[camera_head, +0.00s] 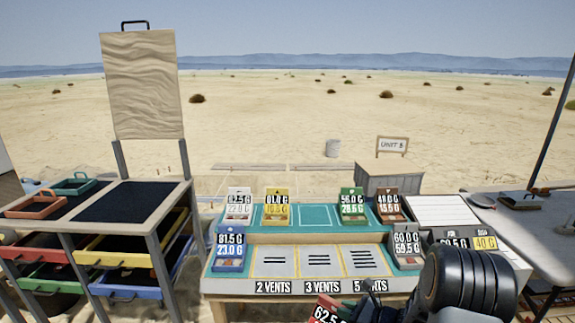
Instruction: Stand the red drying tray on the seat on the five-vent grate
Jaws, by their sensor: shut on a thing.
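The red drying tray (322,312) shows at the bottom edge, with a white label reading about 62.5; its lower part is cut off by the frame. My gripper (368,309) is beside it, shut on it, though the dark wrist and arm hide most of the grip. The five-vent grate (361,263) is the rightmost of three pale grates on the bench, just beyond my gripper. Its face is bare, and its label below is partly hidden by my gripper. The tray is nearer to me than the grate and apart from it.
The three-vent grate (318,262) and two-vent grate (271,262) are empty. A blue tray (229,252) stands left of them, a grey tray (407,250) right. White, yellow, green and brown trays stand behind. A drawer rack (150,215) is at left, a grey table (545,235) at right.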

